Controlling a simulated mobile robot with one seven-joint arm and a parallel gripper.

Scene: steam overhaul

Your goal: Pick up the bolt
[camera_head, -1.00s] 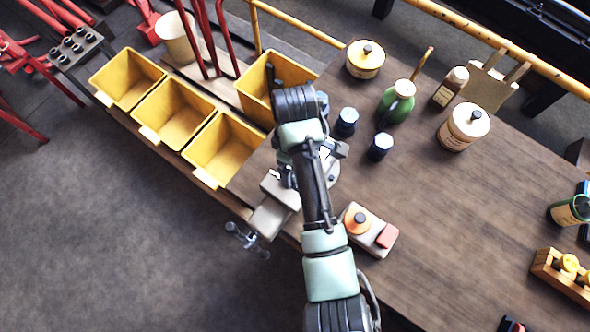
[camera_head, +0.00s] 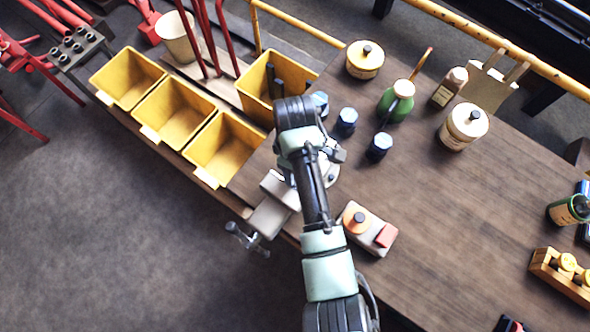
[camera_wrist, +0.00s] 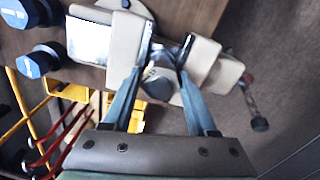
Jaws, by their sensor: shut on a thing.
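In the wrist view, the bolt (camera_wrist: 158,85) shows as a dark round head with a grey body, between my fingers. My gripper (camera_wrist: 167,66) is shut on it, with one blue-grey finger on each side. The pale vise (camera_wrist: 202,58) lies directly behind the fingertips, its jaws on both sides of them. I cannot tell whether the bolt touches the vise. In the head view, the vise (camera_head: 268,216) sits at the bench's left edge, and my arm hides the bolt and most of the gripper.
Several yellow bins (camera_head: 222,150) stand left of the wooden bench (camera_head: 450,215). The bench's middle right is clear.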

